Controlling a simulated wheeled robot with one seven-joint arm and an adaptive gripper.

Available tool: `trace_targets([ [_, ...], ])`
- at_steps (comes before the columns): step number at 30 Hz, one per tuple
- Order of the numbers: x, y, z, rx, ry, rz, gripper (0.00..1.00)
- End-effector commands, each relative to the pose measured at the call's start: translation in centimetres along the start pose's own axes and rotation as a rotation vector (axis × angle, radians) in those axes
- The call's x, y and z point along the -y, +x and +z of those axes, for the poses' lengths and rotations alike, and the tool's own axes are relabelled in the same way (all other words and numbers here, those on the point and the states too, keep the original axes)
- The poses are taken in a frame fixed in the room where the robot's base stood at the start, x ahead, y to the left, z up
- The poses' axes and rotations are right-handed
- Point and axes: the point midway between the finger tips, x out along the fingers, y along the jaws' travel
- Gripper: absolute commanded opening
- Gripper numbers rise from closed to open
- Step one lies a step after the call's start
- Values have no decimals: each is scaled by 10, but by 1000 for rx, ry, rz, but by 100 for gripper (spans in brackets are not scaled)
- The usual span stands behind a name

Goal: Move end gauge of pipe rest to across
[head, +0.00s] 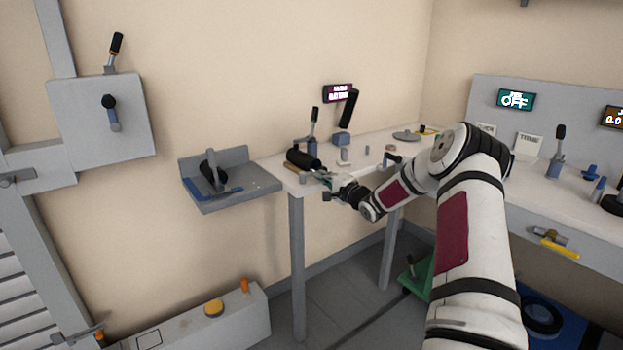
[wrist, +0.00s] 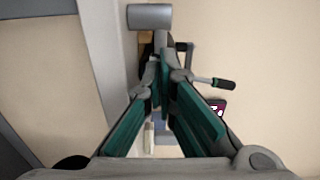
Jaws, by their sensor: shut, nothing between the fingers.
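I cannot tell for sure which part is the end gauge of the pipe rest. A grey wall shelf (head: 238,195) at the left of the table holds a dark cylinder (head: 207,170) and a blue bar (head: 215,193); this may be the pipe rest. My gripper (head: 328,182) is at the near left edge of the white table, right of the shelf and just below a black cylinder (head: 303,159). In the wrist view its teal fingers (wrist: 159,75) come together at the tips, with nothing seen held. A grey cylinder (wrist: 150,16) and a black-tipped lever (wrist: 222,84) lie beyond them.
The white table (head: 375,152) carries an upright black-handled lever (head: 314,122), a blue block (head: 341,139) and small parts. A lever box (head: 101,118) is on the left wall. A low grey bench (head: 190,322) stands below the shelf. A counter with an OFF display (head: 515,100) is at right.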

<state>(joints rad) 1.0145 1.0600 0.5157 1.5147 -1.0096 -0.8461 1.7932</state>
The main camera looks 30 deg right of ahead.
Motion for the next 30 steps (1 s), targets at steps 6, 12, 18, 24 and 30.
trace_targets([
  [6,1,0,8,1,2,0,0],
  [12,1,-1,12,1,0,0,0],
  [18,2,-16,12,0,2,1,0],
  [24,2,-34,11,0,1,1,0],
  [30,2,-52,12,-1,1,1,0],
])
